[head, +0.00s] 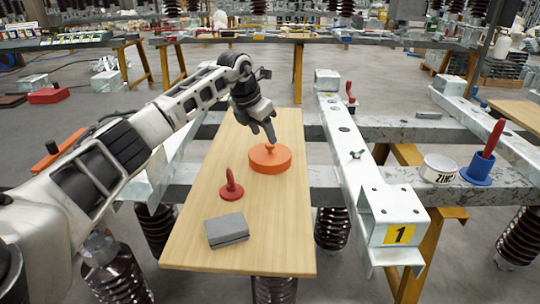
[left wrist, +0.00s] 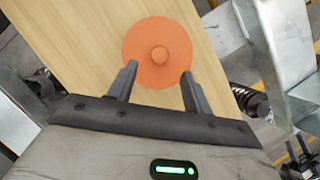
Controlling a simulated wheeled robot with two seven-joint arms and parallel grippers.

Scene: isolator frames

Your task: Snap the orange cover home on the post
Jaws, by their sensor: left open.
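The orange cover (head: 270,160) is a round, flat disc with a small knob on top. It lies on the wooden board in the head view and also shows in the left wrist view (left wrist: 145,45). My left gripper (head: 263,132) is open, pointing down just above the cover's knob. In the left wrist view its two fingers (left wrist: 158,74) are spread, with the knob ahead of and between them. I see no grip on the cover. I cannot pick out the post. My right gripper is not in view.
The wooden board (head: 290,245) also carries a red upright-handled piece (head: 231,190) and a grey block (head: 226,230). A metal beam marked 1 (head: 380,205) runs along its right. Further right stand a white ZINC tin (head: 440,168) and a blue holder (head: 478,170) with a red handle.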

